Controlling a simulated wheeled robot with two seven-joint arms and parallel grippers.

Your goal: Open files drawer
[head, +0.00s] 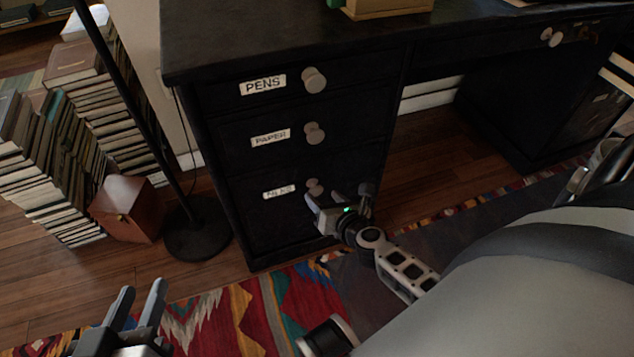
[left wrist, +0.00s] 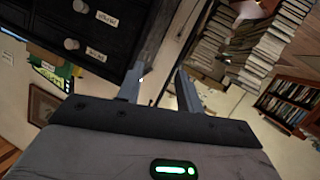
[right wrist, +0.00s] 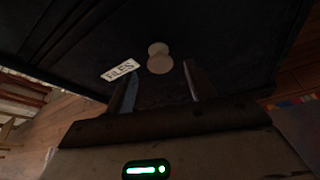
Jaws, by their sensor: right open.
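The files drawer (head: 265,222) is the lowest of three in the black desk. Its front is flush with the desk and looks shut. Its round pale knob (head: 313,186) sits beside a white label (head: 279,191); the right wrist view reads this label (right wrist: 119,69) as FILES. My right gripper (head: 338,198) is open near the knob. In the right wrist view the knob (right wrist: 159,60) lies ahead of and between the fingertips, with no grip on it. My left gripper (head: 139,296) is open and empty, low at the left above the rug.
The PENS drawer (head: 230,91) and PAPER drawer (head: 230,140) above are shut. A floor lamp base (head: 197,228), a brown leather box (head: 127,208) and stacked books (head: 40,165) stand left of the desk. A patterned rug (head: 215,318) covers the floor in front.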

